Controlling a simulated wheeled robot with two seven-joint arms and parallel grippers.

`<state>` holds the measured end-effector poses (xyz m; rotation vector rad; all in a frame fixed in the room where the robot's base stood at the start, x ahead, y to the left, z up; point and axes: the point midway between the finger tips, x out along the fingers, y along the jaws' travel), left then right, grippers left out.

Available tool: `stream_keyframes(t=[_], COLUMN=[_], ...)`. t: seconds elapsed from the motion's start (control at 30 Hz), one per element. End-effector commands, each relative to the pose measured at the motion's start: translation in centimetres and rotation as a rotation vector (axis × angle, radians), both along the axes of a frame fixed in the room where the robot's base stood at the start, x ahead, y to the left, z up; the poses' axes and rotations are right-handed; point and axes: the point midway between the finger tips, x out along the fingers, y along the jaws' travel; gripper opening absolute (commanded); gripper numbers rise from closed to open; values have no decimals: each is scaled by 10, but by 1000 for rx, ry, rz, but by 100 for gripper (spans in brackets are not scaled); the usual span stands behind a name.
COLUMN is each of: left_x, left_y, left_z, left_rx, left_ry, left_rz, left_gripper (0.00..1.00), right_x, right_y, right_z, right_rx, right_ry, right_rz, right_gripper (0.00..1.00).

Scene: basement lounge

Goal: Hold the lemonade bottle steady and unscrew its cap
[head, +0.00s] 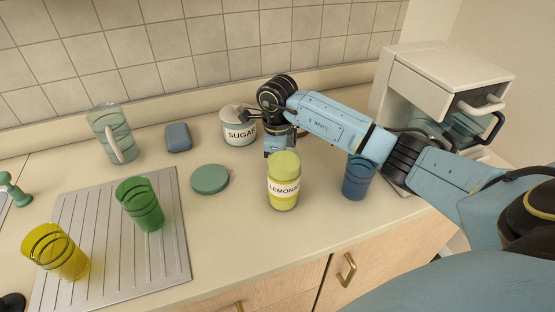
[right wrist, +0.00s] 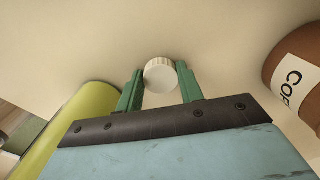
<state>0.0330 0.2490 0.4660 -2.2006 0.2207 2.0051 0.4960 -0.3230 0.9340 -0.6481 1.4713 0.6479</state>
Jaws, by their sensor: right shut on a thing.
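The lemonade bottle (head: 284,195), yellow-green with a white label, stands upright on the counter in the head view. No white cap shows on its top there. My right gripper (right wrist: 160,84) is shut on a white ribbed cap (right wrist: 160,70), held between its green fingers. In the head view, the right gripper is behind the bottle, its fingertips hidden. In the right wrist view, the yellow-green bottle (right wrist: 62,125) is off to the left, apart from the cap. My left gripper is not in view.
A brown coffee canister (right wrist: 300,82) is near the right gripper. A sugar canister (head: 238,128), blue glass (head: 357,178), round teal disc (head: 210,179) and coffee machine (head: 440,75) surround the bottle. Green (head: 140,204) and yellow (head: 56,252) glasses stand on the ridged draining board (head: 100,278). The counter front is clear.

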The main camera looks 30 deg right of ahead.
Motion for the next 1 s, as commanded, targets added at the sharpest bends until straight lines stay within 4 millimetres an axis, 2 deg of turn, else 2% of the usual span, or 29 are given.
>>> stream_keyframes(t=[0.1,0.13,0.27,0.53,0.67,0.77,1.0], left_x=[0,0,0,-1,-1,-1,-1], left_y=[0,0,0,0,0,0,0], left_z=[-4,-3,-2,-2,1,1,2], left_rx=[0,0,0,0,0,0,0], left_ry=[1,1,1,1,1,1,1], left_rz=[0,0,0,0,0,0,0], left_gripper=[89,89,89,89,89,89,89], right_x=[0,0,0,0,1,1,1], right_y=[0,0,0,0,0,-1,-1], right_z=[-4,-4,-3,-3,5,20,73], right_rx=[-1,-1,-1,0,-1,-3,-2], right_ry=[1,1,1,0,-2,-4,-5], right_rz=[0,0,0,0,0,1,0], right_gripper=[10,41,58,59,59,59,59])
